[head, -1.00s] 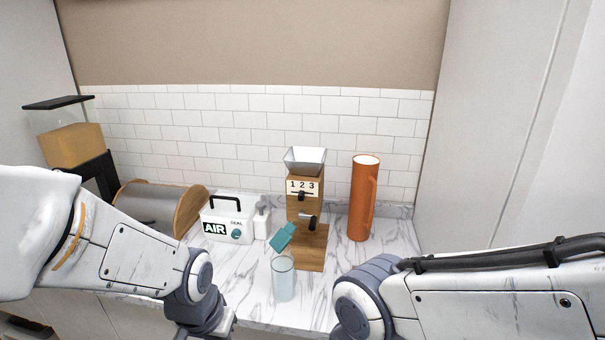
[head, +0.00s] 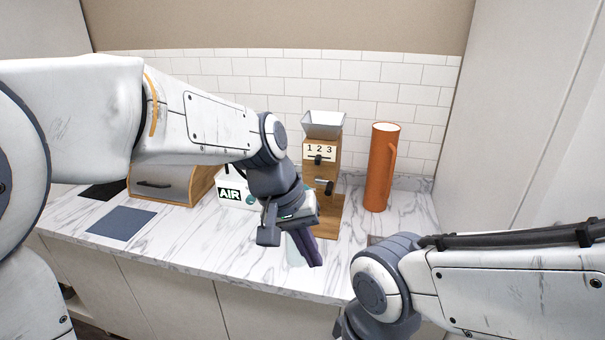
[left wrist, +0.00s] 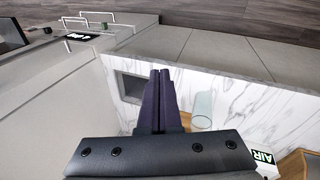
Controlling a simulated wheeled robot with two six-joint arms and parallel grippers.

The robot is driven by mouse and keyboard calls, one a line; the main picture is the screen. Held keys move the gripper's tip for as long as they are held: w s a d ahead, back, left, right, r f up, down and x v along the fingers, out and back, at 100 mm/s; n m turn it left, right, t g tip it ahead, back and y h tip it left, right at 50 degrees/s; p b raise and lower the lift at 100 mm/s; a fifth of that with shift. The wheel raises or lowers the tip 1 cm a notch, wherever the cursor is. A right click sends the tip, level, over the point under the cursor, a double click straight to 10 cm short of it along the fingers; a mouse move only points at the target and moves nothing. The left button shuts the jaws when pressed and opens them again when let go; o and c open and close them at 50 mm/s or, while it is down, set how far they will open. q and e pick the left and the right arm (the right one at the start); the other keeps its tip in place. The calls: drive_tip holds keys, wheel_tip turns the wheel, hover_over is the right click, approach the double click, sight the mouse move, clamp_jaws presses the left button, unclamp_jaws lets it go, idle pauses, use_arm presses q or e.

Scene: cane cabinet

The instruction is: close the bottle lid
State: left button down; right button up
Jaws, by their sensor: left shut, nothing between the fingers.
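The bottle is a clear, pale glass cylinder. In the head view it is mostly hidden behind my left gripper (head: 312,258), with only a pale strip of the bottle (head: 292,252) showing. The left wrist view shows the bottle (left wrist: 203,108) just right of my left gripper's fingers (left wrist: 160,80). The dark fingers are together with nothing between them. Whether they touch the bottle I cannot tell. The teal lid is hidden by my left wrist in the head view. My right arm is at the lower right, and its fingers are out of the frame.
Behind the bottle stands a wooden grinder (head: 321,176), with an orange pitcher (head: 381,168) to its right. A white AIR box (head: 230,193) is partly hidden behind my left arm. A dark mat (head: 121,223) lies at the left. The marble counter (head: 215,250) is clear along its front.

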use_arm(q)
drive_tip(key=w+a+r+n+t+h, duration=0.1)
drive_tip(key=w+a+r+n, duration=0.2)
drive_tip(key=w, duration=0.4)
drive_tip(key=w+a+r+n+t+h, duration=0.1)
drive_tip(key=w+a+r+n+t, duration=0.1)
drive_tip(key=w+a, duration=0.45)
drive_tip(key=w+a+r+n+t, duration=0.1)
drive_tip(key=w+a+r+n, duration=0.15)
drive_tip(key=w, duration=0.65)
drive_tip(key=shift+h, duration=0.3)
drive_tip(key=p+x, duration=0.2)
drive_tip(key=x, duration=0.4)
drive_tip(key=p+x, duration=0.2)
drive_tip(key=x, duration=0.4)
drive_tip(key=shift+s+d+f, duration=0.1)
drive_tip(key=shift+d+f, duration=0.1)
drive_tip(key=shift+d, duration=0.1)
drive_tip(key=shift+w+d+f+p, duration=0.25)
drive_tip(key=shift+d+f+p, duration=0.1)
drive_tip(key=shift+f, duration=0.25)
